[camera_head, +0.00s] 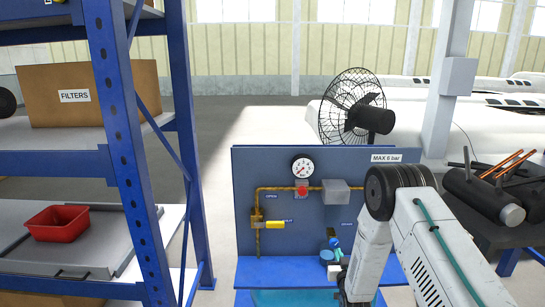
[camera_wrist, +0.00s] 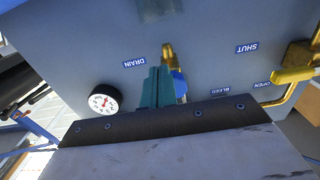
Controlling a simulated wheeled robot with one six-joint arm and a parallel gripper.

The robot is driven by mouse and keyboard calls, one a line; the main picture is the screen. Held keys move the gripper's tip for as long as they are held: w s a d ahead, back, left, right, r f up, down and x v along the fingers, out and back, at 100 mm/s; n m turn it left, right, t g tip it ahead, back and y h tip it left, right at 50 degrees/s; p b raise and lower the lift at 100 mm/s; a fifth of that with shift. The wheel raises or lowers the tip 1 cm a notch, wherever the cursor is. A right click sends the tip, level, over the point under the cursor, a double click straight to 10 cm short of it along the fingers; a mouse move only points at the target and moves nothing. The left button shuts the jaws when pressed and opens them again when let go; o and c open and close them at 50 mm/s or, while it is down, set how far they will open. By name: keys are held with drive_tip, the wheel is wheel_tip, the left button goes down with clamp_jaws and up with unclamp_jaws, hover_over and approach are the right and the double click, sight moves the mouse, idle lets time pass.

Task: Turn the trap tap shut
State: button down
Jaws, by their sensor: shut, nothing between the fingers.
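The trap tap appears to be the small blue-handled fitting (camera_head: 332,241) low on the blue panel (camera_head: 280,175), below and left of the DRAIN label. In the wrist view its blue part (camera_wrist: 180,84) shows partly behind my fingers, with a brass stub (camera_wrist: 168,55) beyond. My gripper (camera_wrist: 157,75) has its teal fingers together, with nothing between them. In the head view my gripper (camera_head: 338,252) is just below the blue fitting. Whether the fingers touch the handle I cannot tell. The handle's exact angle is hidden.
A gauge (camera_head: 302,168), a red knob (camera_head: 302,191) and a grey box (camera_head: 336,192) sit higher. A blue rack (camera_head: 130,130) stands left.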

drive_tip(key=s, duration=0.6)
drive_tip(key=shift+d+f, duration=0.15)
drive_tip(key=shift+f, duration=0.15)
idle(0.3)
drive_tip(key=w+n, duration=0.6)
drive_tip(key=shift+a, duration=0.45)
idle(0.3)
drive_tip(key=shift+r, duration=0.35)
idle(0.5)
